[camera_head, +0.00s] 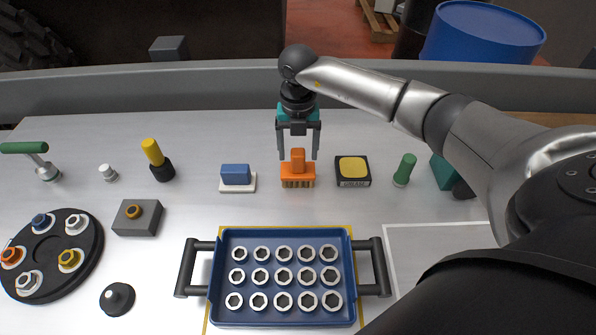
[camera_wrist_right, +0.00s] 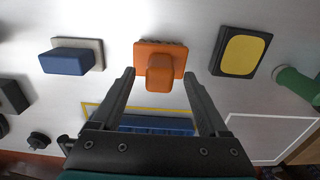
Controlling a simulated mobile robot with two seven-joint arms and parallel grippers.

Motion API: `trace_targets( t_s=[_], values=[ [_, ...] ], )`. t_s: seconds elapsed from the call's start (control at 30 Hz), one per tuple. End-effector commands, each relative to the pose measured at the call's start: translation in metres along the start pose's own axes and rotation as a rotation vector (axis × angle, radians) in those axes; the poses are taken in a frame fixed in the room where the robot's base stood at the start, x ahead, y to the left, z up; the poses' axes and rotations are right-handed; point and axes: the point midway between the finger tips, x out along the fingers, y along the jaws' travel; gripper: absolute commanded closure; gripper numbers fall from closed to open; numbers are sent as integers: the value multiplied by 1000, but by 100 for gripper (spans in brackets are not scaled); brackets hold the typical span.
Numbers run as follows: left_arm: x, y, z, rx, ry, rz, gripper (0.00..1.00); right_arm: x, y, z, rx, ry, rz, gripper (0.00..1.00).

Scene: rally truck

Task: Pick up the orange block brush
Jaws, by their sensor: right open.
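The orange block brush (camera_head: 298,172) stands on the light table, bristles down, with its handle block upright. In the right wrist view the brush (camera_wrist_right: 160,66) lies ahead of and between the fingertips. My right gripper (camera_head: 298,155) is open and empty, pointing down at the brush, with one finger on each side of its handle. In the right wrist view both fingers of the gripper (camera_wrist_right: 159,74) are spread wide, and I see no contact with the brush. My left gripper is not in view.
A blue block on a white base (camera_head: 236,177) is left of the brush. A black box with a yellow top (camera_head: 352,171) is close on its right. A blue tray (camera_head: 284,321) of metal nuts lies in front. A green cylinder (camera_head: 404,170) stands further right.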

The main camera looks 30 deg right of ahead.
Motion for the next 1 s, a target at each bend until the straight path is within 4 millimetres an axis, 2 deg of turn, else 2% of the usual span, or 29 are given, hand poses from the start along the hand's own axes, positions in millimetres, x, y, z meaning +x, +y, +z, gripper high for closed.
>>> trace_targets(
  t_s=[0.1, 0.37, 1.0],
  values=[
    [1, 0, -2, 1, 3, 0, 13, 11, 0, 0, 0, 1, -1, 22],
    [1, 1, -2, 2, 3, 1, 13, 12, 0, 0, 0, -1, 0, 24],
    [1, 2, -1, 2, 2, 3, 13, 11, 0, 0, 0, -1, 0, 96]
  ],
)
